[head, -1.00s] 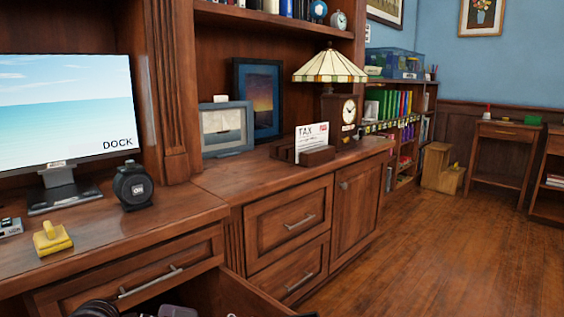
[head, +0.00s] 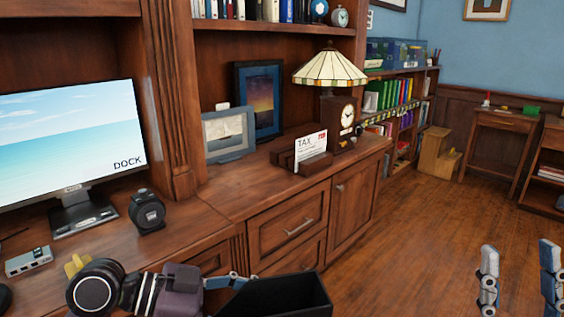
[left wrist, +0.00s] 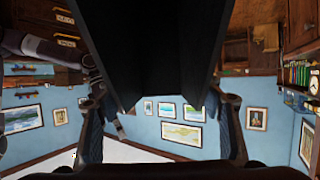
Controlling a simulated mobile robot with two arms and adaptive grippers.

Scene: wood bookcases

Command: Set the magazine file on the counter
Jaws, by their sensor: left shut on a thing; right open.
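The magazine file (head: 285,297) is a black, open-topped box at the bottom centre of the head view, in front of the cabinet drawers. My left gripper (head: 232,281) is shut on its left side; the file partly hides the fingers. In the left wrist view the dark file (left wrist: 160,55) fills the top middle, between the fingers of my left gripper (left wrist: 162,115). The wooden counter (head: 235,187) runs behind the file. My right gripper (head: 520,275) is open and empty at the lower right, over the floor.
On the counter stand a framed boat picture (head: 229,134), a letter holder (head: 315,164), a clock (head: 338,122) and a lamp (head: 331,70). Bare counter lies before the boat picture. A monitor (head: 70,140) and black device (head: 147,211) stand on the desk at left.

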